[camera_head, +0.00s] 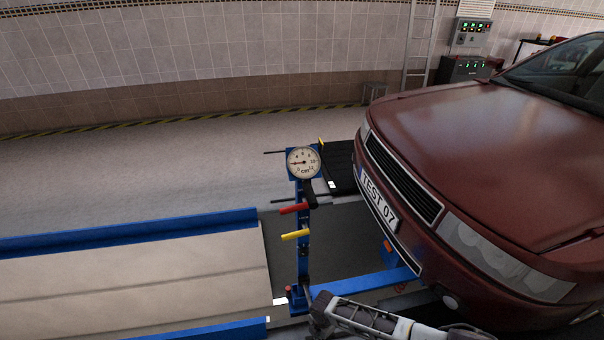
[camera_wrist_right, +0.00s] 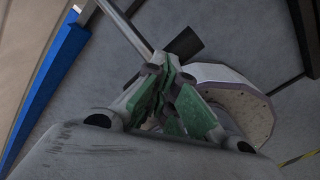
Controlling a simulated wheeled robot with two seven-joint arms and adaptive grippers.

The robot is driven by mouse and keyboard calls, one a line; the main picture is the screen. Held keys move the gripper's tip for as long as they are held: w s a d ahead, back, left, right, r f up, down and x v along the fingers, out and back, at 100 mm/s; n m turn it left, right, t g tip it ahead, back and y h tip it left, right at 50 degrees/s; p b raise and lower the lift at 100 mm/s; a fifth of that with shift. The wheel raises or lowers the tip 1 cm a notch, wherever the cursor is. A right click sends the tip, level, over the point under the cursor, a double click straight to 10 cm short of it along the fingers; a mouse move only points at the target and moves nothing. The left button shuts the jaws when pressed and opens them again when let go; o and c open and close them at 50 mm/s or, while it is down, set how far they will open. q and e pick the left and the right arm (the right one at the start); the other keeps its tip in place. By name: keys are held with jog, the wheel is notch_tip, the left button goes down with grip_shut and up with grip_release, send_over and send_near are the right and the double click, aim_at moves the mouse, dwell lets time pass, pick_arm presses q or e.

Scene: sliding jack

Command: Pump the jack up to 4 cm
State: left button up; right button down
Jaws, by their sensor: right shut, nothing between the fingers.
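The blue jack post (camera_head: 303,245) stands upright in front of the car, with a round gauge (camera_head: 303,162) marked cm on top. Its needle points left; the exact reading is too small to tell. A red-gripped lever (camera_head: 293,208) and a yellow-gripped lever (camera_head: 295,235) stick out to the left of the post. My right gripper (camera_head: 318,312) is low at the post's foot, apart from both levers. In the right wrist view its green-padded fingers (camera_wrist_right: 168,85) are shut and empty. A grey rod (camera_wrist_right: 125,25) shows beyond them; contact is unclear. My left gripper is out of view.
A dark red car (camera_head: 480,140) fills the right side, its front bumper close to the jack. A blue-edged platform (camera_head: 130,280) lies to the left. A blue beam (camera_head: 365,288) runs from the post's foot toward the car.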

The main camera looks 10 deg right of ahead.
jog(key=f+b, duration=0.1)
jog(key=f, duration=0.1)
jog(key=s+f+b, duration=0.1)
jog(key=f, duration=0.1)
jog(key=f+b, duration=0.1)
jog(key=shift+s+f+b, duration=0.25)
jog(key=shift+f+b, duration=0.05)
jog(key=shift+f, duration=0.1)
jog(key=shift+w+r+p, duration=0.3)
jog(key=shift+r+p, duration=0.65)
jog(key=shift+r, duration=0.2)
jog(key=shift+w+r+p, duration=0.3)
jog(key=shift+r+p, duration=0.6)
jog(key=shift+r, duration=0.25)
jog(key=shift+w+r+p, duration=0.3)
jog(key=shift+r+p, duration=0.65)
jog(key=shift+r, duration=0.2)
jog(key=w+r+p, duration=0.4)
jog(key=r, duration=0.3)
jog(key=shift+r, duration=0.2)
jog(key=shift+f, duration=0.1)
